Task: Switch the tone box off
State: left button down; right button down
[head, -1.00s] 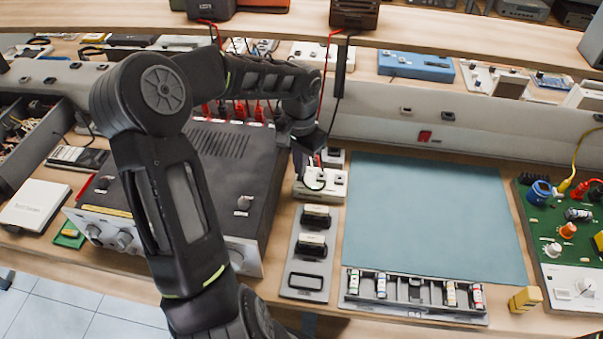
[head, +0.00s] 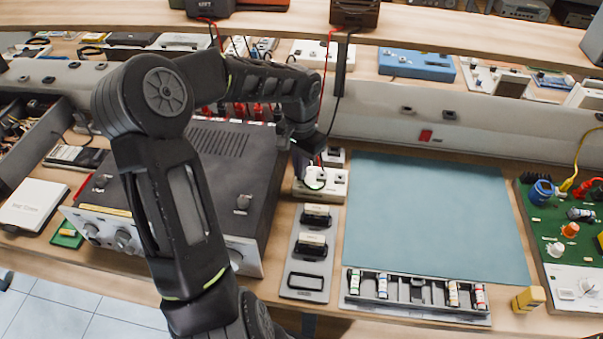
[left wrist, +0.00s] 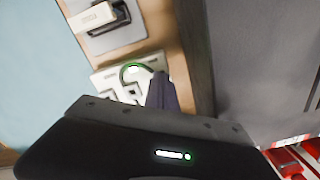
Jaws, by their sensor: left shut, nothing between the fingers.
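I cannot tell for certain which thing is the tone box. A small brown box (head: 355,12) with red and black leads stands on the upper shelf, and a dark box (head: 210,7) stands left of it. My left gripper (head: 312,168) points down over a white socket block (head: 334,188) on the bench; it also shows in the left wrist view (left wrist: 160,98), with the block (left wrist: 103,78) beside and below it. The gripper is shut and empty. A green-lit loop shows beside the fingertips; whether they touch the block is unclear. My right gripper is out of view.
A large dark amplifier (head: 225,160) stands left of the socket block, partly behind my arm. A grey plate (head: 305,263) with holders lies in front of the block. A clear blue-green mat (head: 430,215) lies to the right, with a green circuit board (head: 545,230) beyond it.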

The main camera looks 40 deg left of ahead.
pick_arm(q)
jog(key=shift+f, duration=0.25)
jog(key=shift+r, duration=0.1)
jog(key=shift+r+p, duration=2.5)
jog(key=shift+r, duration=0.95)
